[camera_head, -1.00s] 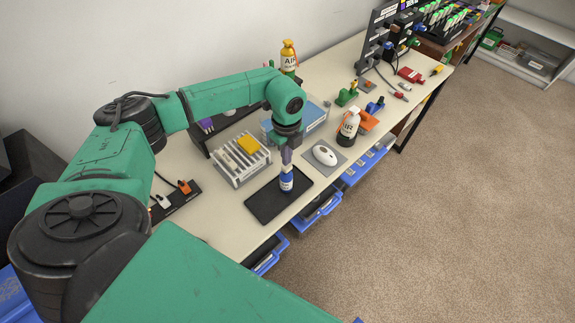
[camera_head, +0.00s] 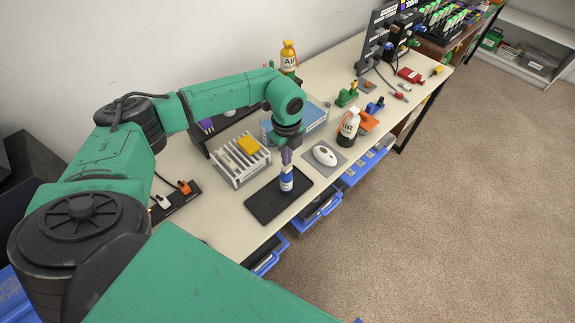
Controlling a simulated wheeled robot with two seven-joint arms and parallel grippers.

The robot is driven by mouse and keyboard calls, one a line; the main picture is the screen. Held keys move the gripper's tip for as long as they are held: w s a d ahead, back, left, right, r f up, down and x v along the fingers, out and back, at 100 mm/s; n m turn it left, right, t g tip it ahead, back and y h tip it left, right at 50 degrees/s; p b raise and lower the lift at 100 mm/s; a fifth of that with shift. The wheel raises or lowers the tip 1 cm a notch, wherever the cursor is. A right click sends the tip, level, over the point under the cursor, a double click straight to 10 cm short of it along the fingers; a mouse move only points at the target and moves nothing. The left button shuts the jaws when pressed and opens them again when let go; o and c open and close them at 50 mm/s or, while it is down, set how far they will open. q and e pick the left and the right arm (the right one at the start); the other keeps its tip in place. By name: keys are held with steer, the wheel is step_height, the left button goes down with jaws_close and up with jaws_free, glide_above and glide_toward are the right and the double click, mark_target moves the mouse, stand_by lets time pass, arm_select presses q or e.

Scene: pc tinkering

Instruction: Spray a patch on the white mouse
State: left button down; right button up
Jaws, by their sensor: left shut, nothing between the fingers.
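The white mouse (camera_head: 325,154) lies on a grey pad (camera_head: 337,165) near the table's front edge. A small blue and white bottle (camera_head: 287,180) stands upright on a black mat (camera_head: 262,206), left of the mouse. My left gripper (camera_head: 286,157) points down right above this bottle, its fingers shut with nothing between them. Whether the fingertips touch the bottle's top, I cannot tell. My right gripper is not in view.
A white rack with a yellow sponge (camera_head: 247,145) and a blue-lidded box (camera_head: 310,118) stand behind the mat. A yellow bottle (camera_head: 288,58) stands at the back by the wall. Blue drawers (camera_head: 368,164) stick out below the front edge. A power strip (camera_head: 176,200) lies at left.

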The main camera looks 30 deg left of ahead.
arm_select(q)
steer(key=shift+f+b, duration=0.85)
steer(key=shift+f, duration=0.25)
stand_by(0.6)
steer(key=shift+r, duration=0.1)
steer(key=shift+r+p, duration=1)
steer(key=shift+r, duration=0.15)
steer(key=shift+f+b, duration=0.9)
steer(key=shift+f, duration=0.25)
steer(key=shift+r+p, duration=0.9)
steer(key=shift+r, duration=0.25)
steer(key=shift+r, duration=0.1)
step_height(320, 180, up, 5)
steer(key=p, duration=0.3)
steer(key=shift+p, duration=0.35)
